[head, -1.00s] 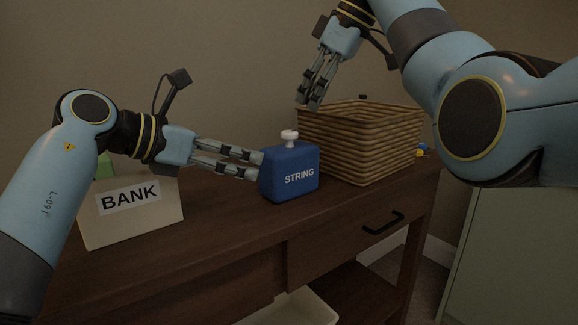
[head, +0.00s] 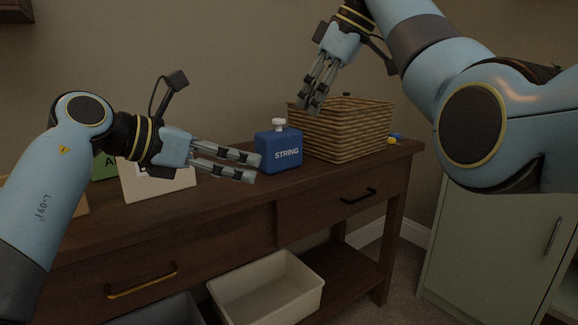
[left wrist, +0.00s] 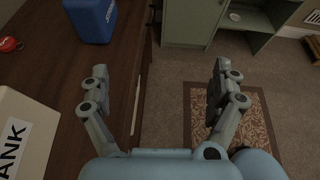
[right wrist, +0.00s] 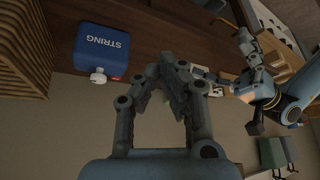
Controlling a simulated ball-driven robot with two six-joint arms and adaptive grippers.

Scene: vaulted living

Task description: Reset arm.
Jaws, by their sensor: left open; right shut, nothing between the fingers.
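My left gripper (head: 256,168) is open and empty. In the head view it appears in front of the dresser top, left of the blue STRING container (head: 279,150); the left wrist view shows its two fingers (left wrist: 160,88) apart with floor and the dresser's edge between them. My right gripper (head: 308,108) is shut and empty, pointing down at the left side of the wicker basket (head: 350,132). Its fingertips meet in the right wrist view (right wrist: 168,72). The STRING container also shows there (right wrist: 103,50), with its white knob.
The cream BANK box (head: 135,185) stands on the dresser (head: 225,215), partly hidden by my left gripper. A white bin (head: 265,290) sits on the lower shelf. A green cabinet (head: 490,240) stands at the right. Carpeted floor (head: 400,275) lies between dresser and cabinet.

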